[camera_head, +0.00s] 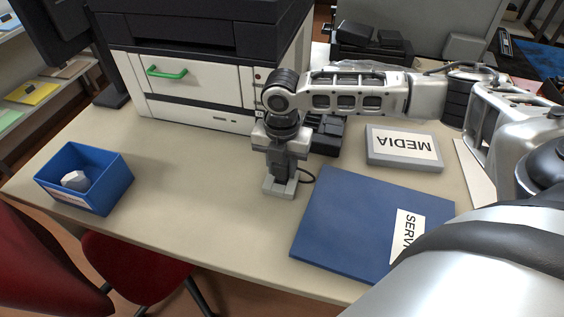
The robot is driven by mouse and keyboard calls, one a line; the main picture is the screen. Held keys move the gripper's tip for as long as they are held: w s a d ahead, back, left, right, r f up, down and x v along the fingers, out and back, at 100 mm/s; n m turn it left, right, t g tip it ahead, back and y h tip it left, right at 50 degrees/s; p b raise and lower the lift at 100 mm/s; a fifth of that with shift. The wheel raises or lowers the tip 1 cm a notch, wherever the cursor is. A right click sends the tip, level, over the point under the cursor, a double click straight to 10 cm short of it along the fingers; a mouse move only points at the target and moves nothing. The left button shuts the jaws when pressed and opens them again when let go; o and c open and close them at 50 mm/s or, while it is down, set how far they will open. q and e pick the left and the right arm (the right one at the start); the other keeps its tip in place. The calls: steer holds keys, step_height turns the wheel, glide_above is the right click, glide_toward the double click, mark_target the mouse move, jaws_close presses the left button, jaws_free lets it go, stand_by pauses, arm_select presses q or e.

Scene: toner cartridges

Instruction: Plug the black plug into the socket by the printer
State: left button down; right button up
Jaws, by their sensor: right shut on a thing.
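The printer (190,80) is a large white and black machine at the back left of the desk, with a green handle on its front. My right gripper (280,188) points down at the desk in front of the printer, its fingers low near the desktop. It is shut on the black plug, which the fingers hide almost wholly. A thin black cord (310,176) curves out at the right of the fingers. A dark block-like unit (326,136) stands behind the gripper, partly covered by my arm; I cannot tell whether it is the socket. My left gripper is out of view.
A blue folder (340,215) lies just right of the gripper. A grey box labelled MEDIA (404,162) lies behind it. A blue open bin (107,190) with a whitish lump stands at the left. The desk between bin and gripper is clear. A red chair (130,265) stands at the front edge.

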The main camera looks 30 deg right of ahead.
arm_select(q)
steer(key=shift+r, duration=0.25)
arm_select(e)
steer(key=shift+f, duration=0.5)
stand_by(0.7)
arm_select(q)
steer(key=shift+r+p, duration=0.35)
steer(key=shift+p, duration=0.15)
arm_select(e)
steer(key=shift+f, duration=0.2)
